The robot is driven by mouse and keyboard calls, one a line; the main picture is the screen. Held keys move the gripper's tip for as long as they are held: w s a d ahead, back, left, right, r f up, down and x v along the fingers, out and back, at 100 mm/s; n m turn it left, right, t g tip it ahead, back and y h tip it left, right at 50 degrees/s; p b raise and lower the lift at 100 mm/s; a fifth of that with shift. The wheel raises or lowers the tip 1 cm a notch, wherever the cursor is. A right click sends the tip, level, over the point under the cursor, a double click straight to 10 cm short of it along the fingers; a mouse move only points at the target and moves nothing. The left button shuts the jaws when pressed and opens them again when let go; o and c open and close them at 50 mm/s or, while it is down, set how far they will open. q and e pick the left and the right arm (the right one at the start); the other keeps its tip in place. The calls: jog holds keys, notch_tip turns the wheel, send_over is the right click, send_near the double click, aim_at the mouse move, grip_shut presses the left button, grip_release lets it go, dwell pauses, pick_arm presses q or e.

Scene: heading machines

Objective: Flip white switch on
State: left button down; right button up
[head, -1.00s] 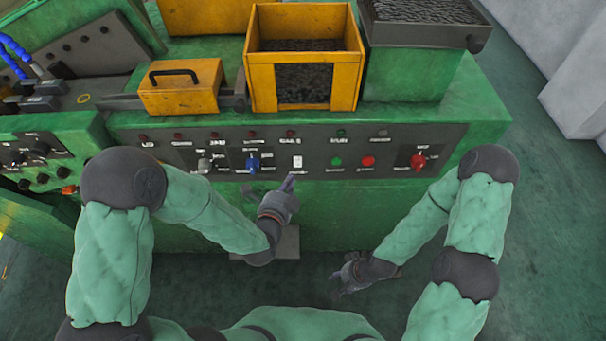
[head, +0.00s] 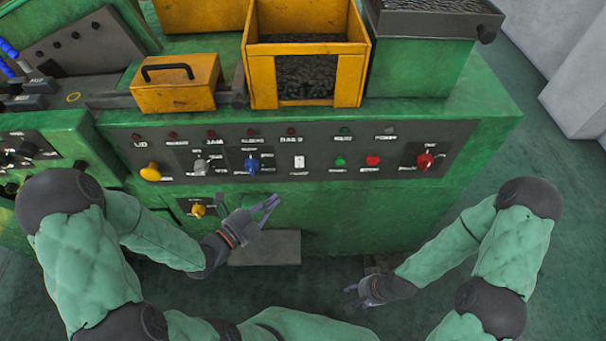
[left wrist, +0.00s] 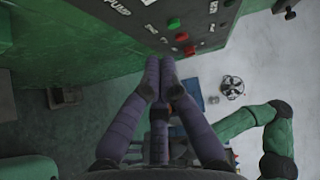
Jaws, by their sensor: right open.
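The white switch (head: 299,161) is a small upright plate on the dark control panel (head: 320,178), between the blue knob (head: 252,164) and the green button (head: 340,161). Its rocker position is too small to tell. My right gripper (head: 352,296) is open and empty, low in front of the machine.
A red button (head: 373,160) and a red knob (head: 425,161) are right of the switch. Yellow knobs (head: 150,172) (head: 197,210) are at left. A yellow bin (head: 350,85) stands above the panel. A grey step (head: 265,248) is below. The panel front is clear.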

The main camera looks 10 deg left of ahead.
pick_arm(q)
jog(key=shift+s+f, duration=0.15)
jog(key=shift+s, duration=0.25)
jog(key=shift+w, duration=0.1)
jog(key=b, duration=0.1)
send_over(296, 174)
jog(key=s+d, duration=0.1)
jog(key=s, duration=0.3)
jog(key=shift+s+d+f, duration=0.1)
jog(key=shift+s+f, duration=0.1)
jog(key=shift+f, duration=0.45)
